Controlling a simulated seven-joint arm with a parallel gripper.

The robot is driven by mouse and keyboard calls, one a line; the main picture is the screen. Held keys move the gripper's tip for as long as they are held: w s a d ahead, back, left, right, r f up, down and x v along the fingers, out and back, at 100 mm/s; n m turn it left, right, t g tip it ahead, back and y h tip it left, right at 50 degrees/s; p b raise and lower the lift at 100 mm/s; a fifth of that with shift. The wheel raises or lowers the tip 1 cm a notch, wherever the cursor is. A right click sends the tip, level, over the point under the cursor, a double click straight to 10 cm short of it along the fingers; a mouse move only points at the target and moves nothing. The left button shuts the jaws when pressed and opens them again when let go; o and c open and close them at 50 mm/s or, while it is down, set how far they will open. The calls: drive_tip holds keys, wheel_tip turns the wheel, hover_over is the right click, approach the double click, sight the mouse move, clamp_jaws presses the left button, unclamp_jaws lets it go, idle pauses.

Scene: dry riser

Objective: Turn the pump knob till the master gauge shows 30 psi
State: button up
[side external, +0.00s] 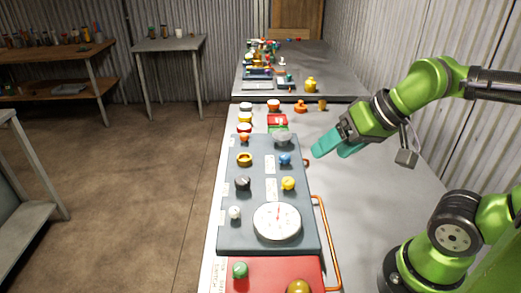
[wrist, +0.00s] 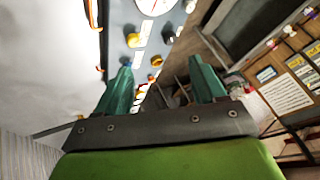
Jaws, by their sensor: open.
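The grey panel (side external: 262,207) carries a large white round gauge (side external: 277,221) with a red needle; its numbers are too small to read. Knobs on the panel include a yellow one (side external: 288,183), a blue one (side external: 285,159), a black one (side external: 242,183), an orange one (side external: 244,159) and a white one (side external: 235,212). I cannot tell which is the pump knob. My gripper (side external: 332,150) is open and empty, above the bench right of the panel's far end, apart from the knobs. The wrist view shows its two teal fingers (wrist: 163,82) and part of the gauge (wrist: 155,5).
A red box (side external: 262,273) with green and yellow knobs sits at the near end. An orange pipe (side external: 328,245) runs along the panel's right side. Several small coloured parts stand beyond the panel. The bench (side external: 375,180) right of the panel is mostly clear.

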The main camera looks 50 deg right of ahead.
idle(0.4)
drive_tip(key=n+g+h, duration=0.2)
drive_tip(key=n+g, duration=0.5)
drive_tip(key=n, duration=0.1)
hover_over(243, 180)
drive_tip(key=shift+f, duration=0.75)
wheel_tip(243, 180, down, 16)
drive_tip(key=shift+d+f, duration=0.1)
drive_tip(key=shift+f, duration=0.15)
drive_tip(key=shift+c, duration=0.3)
